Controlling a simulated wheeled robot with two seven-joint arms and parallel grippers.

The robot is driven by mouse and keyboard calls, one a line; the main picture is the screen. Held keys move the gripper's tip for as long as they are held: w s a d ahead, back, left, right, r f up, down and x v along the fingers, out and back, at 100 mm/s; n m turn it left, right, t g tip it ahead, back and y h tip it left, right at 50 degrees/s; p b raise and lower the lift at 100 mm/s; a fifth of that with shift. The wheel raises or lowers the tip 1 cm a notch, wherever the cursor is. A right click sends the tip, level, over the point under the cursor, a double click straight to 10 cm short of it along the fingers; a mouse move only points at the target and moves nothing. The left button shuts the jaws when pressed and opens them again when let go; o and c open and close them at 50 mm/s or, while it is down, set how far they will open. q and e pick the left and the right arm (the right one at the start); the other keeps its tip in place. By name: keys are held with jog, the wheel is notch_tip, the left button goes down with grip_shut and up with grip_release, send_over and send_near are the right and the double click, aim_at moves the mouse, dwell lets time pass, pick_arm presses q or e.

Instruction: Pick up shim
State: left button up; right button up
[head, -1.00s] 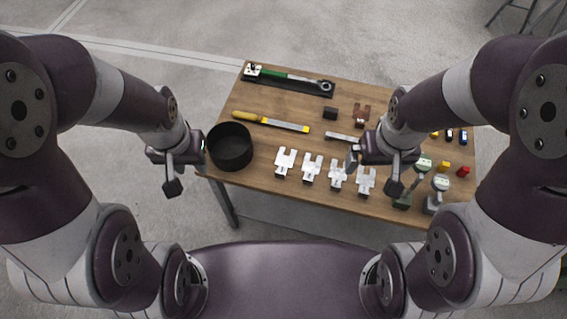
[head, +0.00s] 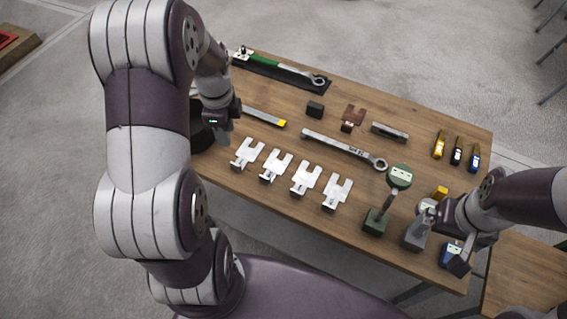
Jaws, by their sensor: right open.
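Several silver slotted shims stand in a row along the near side of the wooden table: the leftmost shim (head: 246,153), a second shim (head: 275,167), a third shim (head: 306,179) and the rightmost shim (head: 337,193). My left gripper (head: 222,138) hangs just left of the leftmost shim, apart from it; its jaws are too small and dark to judge. My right gripper (head: 444,240) is open at the table's right front, beside the grey gauge stand and away from the shims.
A black round bin (head: 201,136) is partly hidden behind my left arm. A long wrench (head: 345,149) lies behind the shims. A green-based gauge stand (head: 376,221) and a grey gauge stand (head: 416,234) stand at the right front. A brown slotted piece (head: 352,117) sits farther back.

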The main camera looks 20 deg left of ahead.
aim_at(234, 163)
pick_arm(q)
jog(key=f+m+b, duration=0.1)
jog(key=f, duration=0.3)
jog(key=f+m, duration=0.1)
jog(key=f, duration=0.3)
jog(key=f+m+b, duration=0.1)
jog(key=f+m, duration=0.1)
jog(key=f, duration=0.2)
jog(key=shift+s+d+f+b, duration=0.2)
jog(key=shift+d+b, duration=0.05)
jog(key=shift+b, duration=0.05)
pick_arm(e)
notch_tip(234, 163, down, 2)
jog(key=shift+s+a+f, duration=0.1)
pick_arm(q)
grip_shut()
